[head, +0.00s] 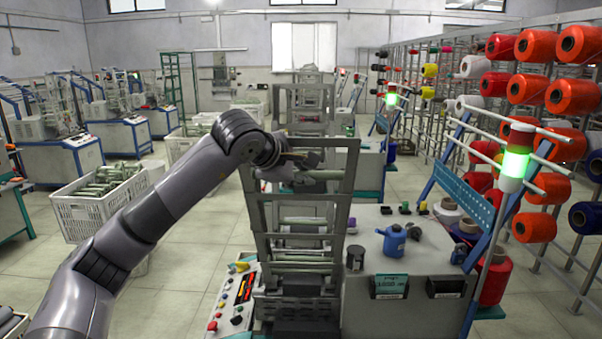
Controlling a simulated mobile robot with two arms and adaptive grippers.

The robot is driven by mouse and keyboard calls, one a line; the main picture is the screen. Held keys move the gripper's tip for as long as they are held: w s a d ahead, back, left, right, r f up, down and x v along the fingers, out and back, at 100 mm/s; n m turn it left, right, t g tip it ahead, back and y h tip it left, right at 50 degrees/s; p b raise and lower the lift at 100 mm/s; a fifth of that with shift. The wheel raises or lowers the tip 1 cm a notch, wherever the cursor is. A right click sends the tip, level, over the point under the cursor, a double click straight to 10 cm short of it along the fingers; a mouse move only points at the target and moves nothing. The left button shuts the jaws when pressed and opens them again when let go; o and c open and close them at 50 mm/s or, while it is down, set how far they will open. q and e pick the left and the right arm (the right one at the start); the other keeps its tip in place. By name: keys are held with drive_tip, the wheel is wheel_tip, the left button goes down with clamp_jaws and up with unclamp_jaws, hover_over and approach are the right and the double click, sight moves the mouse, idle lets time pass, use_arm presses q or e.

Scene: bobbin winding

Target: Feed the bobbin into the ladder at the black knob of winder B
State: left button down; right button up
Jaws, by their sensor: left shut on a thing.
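My left gripper (296,162) is at the upper part of a grey metal ladder frame (350,190) in the middle of the head view. It is shut on a pale grey-green bobbin (326,174), which lies roughly level near the top of the ladder. The wrist and fingers hide part of the bobbin, and I cannot tell whether it touches the rails. More pale bobbins (300,222) lie across the ladder lower down. A control panel (236,303) with coloured knobs stands at the ladder's lower left. My right gripper is out of view.
A signal lamp (515,160) glows green. A white crate of bobbins (85,215) stands left. A rack of coloured cones is at right.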

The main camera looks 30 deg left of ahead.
use_arm(q)
drive_tip(key=f, duration=0.1)
drive_tip(key=w+f+b, duration=0.1)
drive_tip(key=f, duration=0.1)
drive_tip(key=shift+w+a+f+b, duration=0.15)
drive_tip(key=shift+a+f+b, duration=0.05)
drive_tip(key=shift+a+b, duration=0.2)
drive_tip(key=c, duration=1.4)
unclamp_jaws()
drive_tip(key=shift+o, duration=0.3)
drive_tip(key=shift+o, duration=1.2)
